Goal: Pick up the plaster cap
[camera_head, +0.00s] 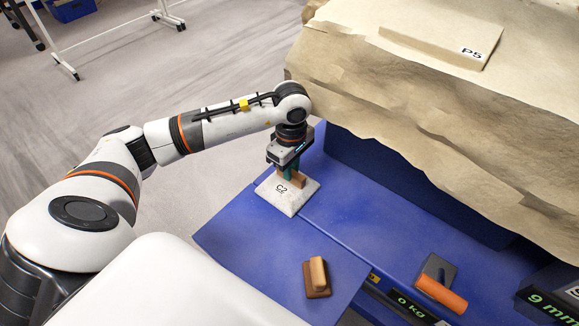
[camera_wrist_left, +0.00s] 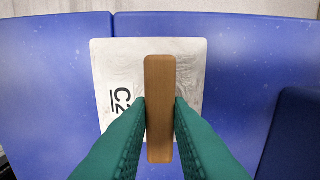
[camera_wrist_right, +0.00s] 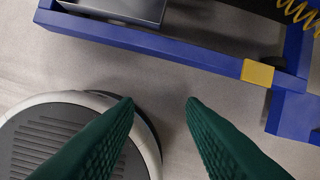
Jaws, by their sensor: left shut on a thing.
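The plaster cap (camera_head: 284,198) is a white square slab marked C2 with a brown wooden handle (camera_wrist_left: 160,100) on top. It lies on or just over the blue surface at its left end; I cannot tell whether it touches. My left gripper (camera_head: 292,172) points down over it, its green fingers closed on both sides of the handle. The slab also shows in the left wrist view (camera_wrist_left: 190,55), partly hidden by the fingers. My right gripper (camera_wrist_right: 160,102) is open and empty in the right wrist view, over the grey floor.
A large tan block (camera_head: 440,110) carries a slab marked P5 (camera_head: 450,42) at the back right. A brown wooden-handled block (camera_head: 317,278) lies on the blue bench (camera_head: 240,240) in front. An orange-handled tool (camera_head: 440,292) lies to the right, near number displays (camera_head: 410,306).

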